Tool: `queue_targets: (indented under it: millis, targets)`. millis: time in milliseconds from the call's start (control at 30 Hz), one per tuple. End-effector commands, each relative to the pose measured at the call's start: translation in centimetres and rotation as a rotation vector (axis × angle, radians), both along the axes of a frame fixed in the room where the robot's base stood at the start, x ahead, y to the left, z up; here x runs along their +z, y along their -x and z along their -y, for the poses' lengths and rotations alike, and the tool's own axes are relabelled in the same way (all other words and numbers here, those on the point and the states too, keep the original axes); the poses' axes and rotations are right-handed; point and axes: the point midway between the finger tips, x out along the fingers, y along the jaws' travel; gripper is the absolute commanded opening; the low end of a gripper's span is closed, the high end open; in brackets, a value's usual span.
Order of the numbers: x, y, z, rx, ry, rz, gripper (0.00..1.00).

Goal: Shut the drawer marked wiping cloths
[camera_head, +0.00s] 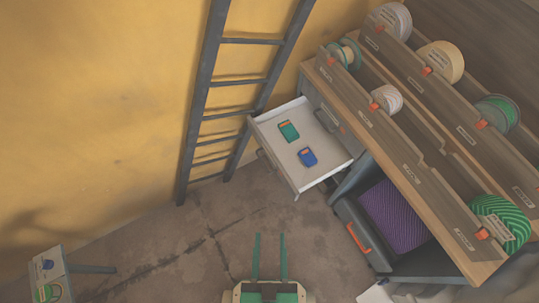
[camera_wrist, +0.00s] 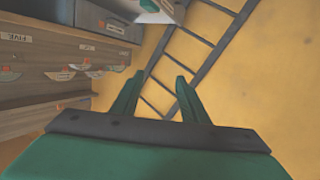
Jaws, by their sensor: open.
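A light-walled drawer (camera_head: 322,142) stands pulled out from the left end of the wooden bench, near the yellow wall. A green item (camera_head: 288,131) and a blue item (camera_head: 307,157) lie inside it. Its front faces lower left, and any marking on it cannot be read. Part of what looks like this drawer shows at the top of the wrist view (camera_wrist: 158,18). My gripper (camera_head: 270,238) is open and empty, below and left of the drawer in the head view, clear of it. Its two green fingers also show in the wrist view (camera_wrist: 159,78).
A dark ladder (camera_head: 197,110) leans on the wall just left of the drawer. A lower dark bin (camera_head: 352,222) with purple contents is open under the bench (camera_head: 408,190), which carries several spools. A small stand (camera_head: 62,272) is at lower left. The floor between is clear.

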Motion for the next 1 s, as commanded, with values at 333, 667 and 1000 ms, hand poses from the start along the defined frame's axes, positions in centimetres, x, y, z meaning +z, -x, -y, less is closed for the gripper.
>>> queue_targets:
  millis: [333, 667, 1000]
  targets:
    - [-10.3, -4.6, -1.4, 0.198, 0.366, -0.169, 0.0]
    - [-20.7, -11.8, -2.2, 0.435, 0.861, -0.369, 0.0]
    - [-25.8, -20.5, -3.5, 0.653, 1.338, -0.573, 0.0]
